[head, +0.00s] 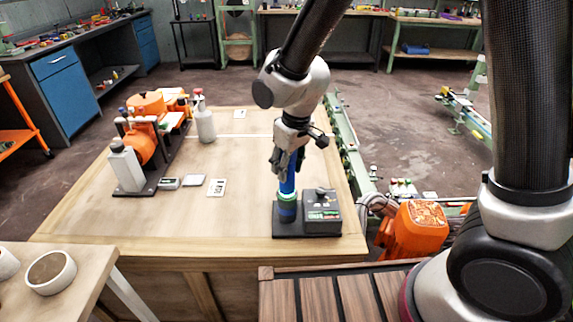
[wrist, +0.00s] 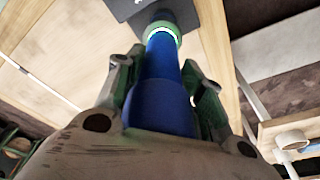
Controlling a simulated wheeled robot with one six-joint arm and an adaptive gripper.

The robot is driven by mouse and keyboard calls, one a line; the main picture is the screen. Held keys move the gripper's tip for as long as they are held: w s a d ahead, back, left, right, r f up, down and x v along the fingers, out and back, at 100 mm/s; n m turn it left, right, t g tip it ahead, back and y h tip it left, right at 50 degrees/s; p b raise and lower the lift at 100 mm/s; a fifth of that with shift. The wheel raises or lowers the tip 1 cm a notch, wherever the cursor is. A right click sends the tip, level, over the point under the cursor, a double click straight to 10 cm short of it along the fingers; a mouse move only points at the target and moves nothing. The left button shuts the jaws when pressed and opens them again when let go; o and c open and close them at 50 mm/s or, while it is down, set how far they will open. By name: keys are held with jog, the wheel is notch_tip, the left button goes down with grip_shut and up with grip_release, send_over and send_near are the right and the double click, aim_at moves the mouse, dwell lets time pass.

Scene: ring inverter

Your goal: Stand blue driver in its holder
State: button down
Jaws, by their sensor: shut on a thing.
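The blue driver (wrist: 160,95) is upright between the fingers of my gripper (head: 289,160). My gripper is shut on its upper part, with one finger on each side in the wrist view (wrist: 162,80). The driver's lower end is at the green-ringed holder (head: 287,205), which stands on a dark base plate (head: 285,233). In the wrist view the driver lines up with the green ring (wrist: 164,28). I cannot tell how deep the driver sits inside the ring.
A dark box (head: 322,212) with a knob stands beside the holder. At the left of the wooden table (head: 240,190) are an orange machine (head: 140,140) and white bottles (head: 126,165), (head: 204,120). The table's middle is mostly clear.

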jog(key=shift+f, duration=0.1)
jog(key=c, duration=0.8)
grip_release()
jog(key=shift+o, duration=0.2)
jog(key=r, duration=0.3)
jog(key=s+d+r, duration=0.1)
jog(key=r, duration=0.7)
jog(key=shift+s+d+r, duration=0.2)
jog(key=shift+s+d, duration=0.1)
jog(key=s+d+r+m+t, duration=0.1)
jog(key=s+d+r+m, duration=0.2)
jog(key=d, duration=0.7)
jog(key=s+d+r+m+t+h, duration=0.1)
jog(key=s+d+r+m, duration=0.1)
jog(key=s+d, duration=0.5)
jog(key=s+d+r+m, duration=0.3)
jog(key=s+d+r, duration=0.1)
jog(key=d, duration=1)
jog(key=shift+s+d+r+m+t+h, duration=0.2)
jog(key=shift+s+r+m+t+h, duration=0.15)
jog(key=shift+s, duration=0.2)
